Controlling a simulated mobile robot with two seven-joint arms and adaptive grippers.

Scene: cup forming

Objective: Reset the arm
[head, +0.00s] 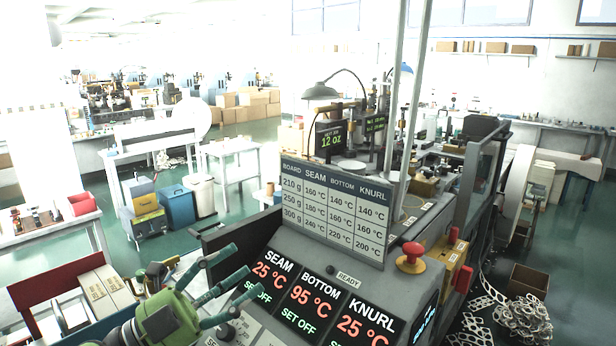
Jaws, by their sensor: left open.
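My left gripper (238,281) is at the lower left of the head view, with a green body and dark teal fingers. Its fingers are spread open and nothing shows between them. They reach to the right, in front of the left part of the control panel (342,278). Whether they touch the panel cannot be told. The panel's displays read SEAM 25 °C, BOTTOM 95 °C and KNURL 25 °C. SET OFF shows under SEAM and BOTTOM. A grey settings board (335,205) stands behind the displays. My right gripper is not in view.
A red emergency button (411,254) on a yellow base sits right of the panel. Strips of cut paper scrap (523,318) lie at the lower right beside an open cardboard box (528,281). A blue bin (177,207) and white tables stand at the left. Green floor is open between them.

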